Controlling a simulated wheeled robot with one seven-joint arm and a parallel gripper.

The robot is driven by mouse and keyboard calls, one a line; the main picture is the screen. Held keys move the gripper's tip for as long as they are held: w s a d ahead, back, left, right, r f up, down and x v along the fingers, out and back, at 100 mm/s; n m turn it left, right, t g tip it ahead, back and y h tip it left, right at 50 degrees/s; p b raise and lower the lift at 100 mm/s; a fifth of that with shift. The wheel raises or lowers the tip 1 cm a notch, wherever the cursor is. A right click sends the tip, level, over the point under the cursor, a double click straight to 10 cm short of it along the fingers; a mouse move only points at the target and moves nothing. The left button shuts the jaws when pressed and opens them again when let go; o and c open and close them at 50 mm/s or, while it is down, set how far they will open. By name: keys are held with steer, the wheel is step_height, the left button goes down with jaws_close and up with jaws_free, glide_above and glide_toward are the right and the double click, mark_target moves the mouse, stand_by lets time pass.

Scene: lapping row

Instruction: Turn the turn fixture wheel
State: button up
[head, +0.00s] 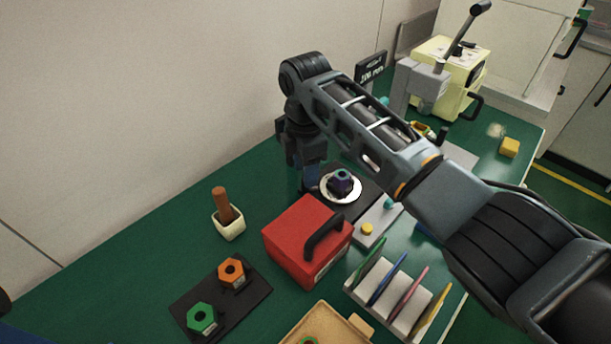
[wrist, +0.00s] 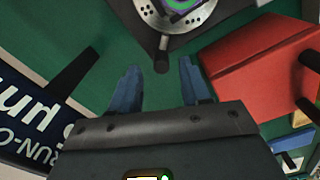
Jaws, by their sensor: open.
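The turn fixture wheel (head: 327,194) is a pale round disc on a dark base plate, with a dark purple hex part (head: 342,182) at its centre. In the wrist view the disc (wrist: 152,15) is cut off by the top edge, and a dark handle (wrist: 162,48) sticks out from it toward my gripper. My gripper (head: 311,184) is just left of the wheel, pointing down. I cannot tell whether either finger touches the handle.
A red box (head: 290,243) with a black handle stands close in front of the wheel. A rack of coloured plates (head: 390,312), a black tray (head: 258,291) with orange and green nuts and a cup (head: 229,223) are nearer. A sign (wrist: 30,115) stands beside my gripper.

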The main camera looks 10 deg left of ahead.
steer(key=shift+r, duration=2.2)
